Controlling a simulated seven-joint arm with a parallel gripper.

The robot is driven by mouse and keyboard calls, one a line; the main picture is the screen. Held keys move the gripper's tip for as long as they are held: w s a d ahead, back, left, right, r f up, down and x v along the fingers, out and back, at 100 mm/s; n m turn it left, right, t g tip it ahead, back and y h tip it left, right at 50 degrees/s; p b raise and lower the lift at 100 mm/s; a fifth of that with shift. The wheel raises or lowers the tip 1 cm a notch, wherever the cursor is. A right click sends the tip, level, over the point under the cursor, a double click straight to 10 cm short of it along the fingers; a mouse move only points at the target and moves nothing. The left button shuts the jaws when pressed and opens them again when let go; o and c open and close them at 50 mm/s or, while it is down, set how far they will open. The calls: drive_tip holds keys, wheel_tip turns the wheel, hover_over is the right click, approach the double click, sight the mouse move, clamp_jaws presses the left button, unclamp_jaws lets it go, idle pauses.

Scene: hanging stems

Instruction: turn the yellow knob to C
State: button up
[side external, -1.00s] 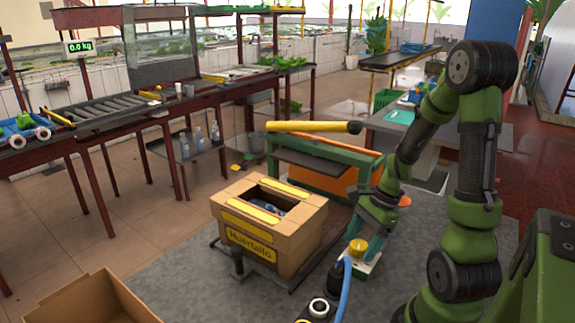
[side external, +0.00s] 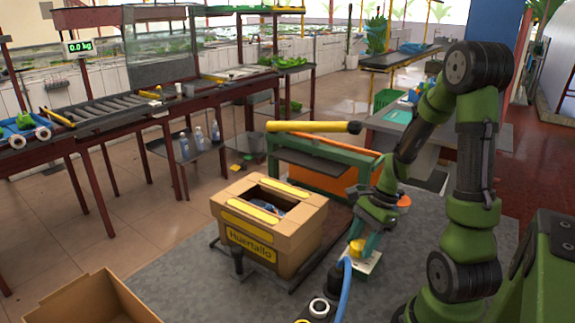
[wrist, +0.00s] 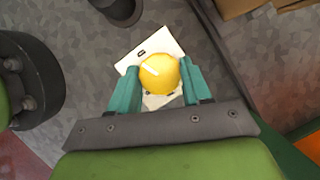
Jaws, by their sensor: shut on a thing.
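The yellow knob (wrist: 158,72) is round, with a white pointer line on its top that points to the upper left in the wrist view. It sits on a white plate (wrist: 168,42) that has a small dark mark near its upper edge; I cannot read the mark as a letter. My gripper (wrist: 155,80) is shut on the knob, with one teal finger on each side. In the side external view the knob (side external: 357,248) is low beside the cardboard box, and my gripper (side external: 366,246) is around it from above. The fingers and palm hide part of the plate.
A cardboard box labelled Huertallo (side external: 268,228) stands just left of the knob. A blue hose (side external: 343,290) runs close in front. A green stand with a yellow roller (side external: 315,127) is behind. An open carton (side external: 92,303) lies at the front left.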

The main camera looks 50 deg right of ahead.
drive_tip(key=n+g, duration=0.1)
drive_tip(key=n, duration=0.3)
drive_tip(key=shift+w+n+g+y, duration=0.15)
drive_tip(key=shift+n+g+y, duration=0.15)
drive_tip(key=shift+n+g, duration=0.1)
drive_tip(key=shift+w+n+g, duration=0.1)
drive_tip(key=shift+n+g, duration=0.7)
drive_tip(key=shift+n, duration=1.3)
drive_tip(key=o, duration=1)
drive_tip(key=shift+o, duration=0.2)
drive_tip(key=shift+d+r, duration=0.1)
drive_tip(key=v, duration=1.2)
drive_tip(key=shift+a, duration=0.25)
